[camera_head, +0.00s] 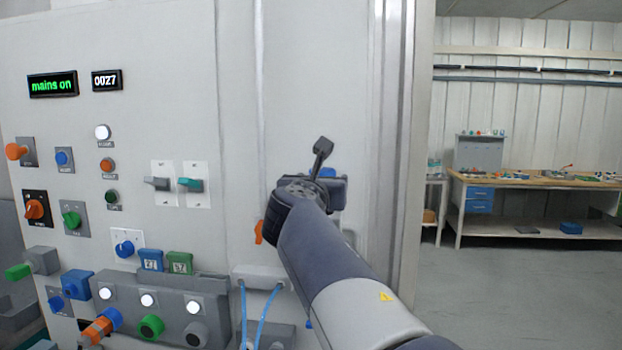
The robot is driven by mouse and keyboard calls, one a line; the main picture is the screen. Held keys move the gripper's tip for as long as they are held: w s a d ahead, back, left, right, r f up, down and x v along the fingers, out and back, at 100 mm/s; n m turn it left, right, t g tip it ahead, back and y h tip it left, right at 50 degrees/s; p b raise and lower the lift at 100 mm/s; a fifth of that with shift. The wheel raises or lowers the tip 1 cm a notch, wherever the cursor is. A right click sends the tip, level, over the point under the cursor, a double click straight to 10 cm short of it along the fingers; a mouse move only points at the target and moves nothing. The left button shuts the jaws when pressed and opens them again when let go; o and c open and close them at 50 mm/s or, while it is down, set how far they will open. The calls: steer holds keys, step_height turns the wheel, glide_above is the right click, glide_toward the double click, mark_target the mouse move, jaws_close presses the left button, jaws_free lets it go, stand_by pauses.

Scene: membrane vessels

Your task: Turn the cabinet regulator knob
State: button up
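The grey cabinet (236,110) fills the left and middle of the head view. My gripper (321,150) is at the cabinet's right part, at the end of my dark arm. One dark finger-like piece sticks up there; the rest is hidden by my wrist, so I cannot tell whether it is open or shut. A blue part (328,173) shows just behind my wrist, and an orange part (259,232) shows at its left edge. I cannot tell which is the regulator knob, or whether my gripper touches anything.
The cabinet's left side carries an orange rotary knob (33,209), a green knob (72,218), a blue knob (125,248) and two levers (190,185). Blue hoses (264,315) hang low beside my arm. A workbench (540,182) stands at right; the floor before it is clear.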

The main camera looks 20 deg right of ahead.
steer(key=c, duration=1)
steer(key=shift+d+r+n+t+y+p, duration=0.15)
steer(key=shift+n+t+y+p, duration=0.15)
steer(key=shift+y+p, duration=0.15)
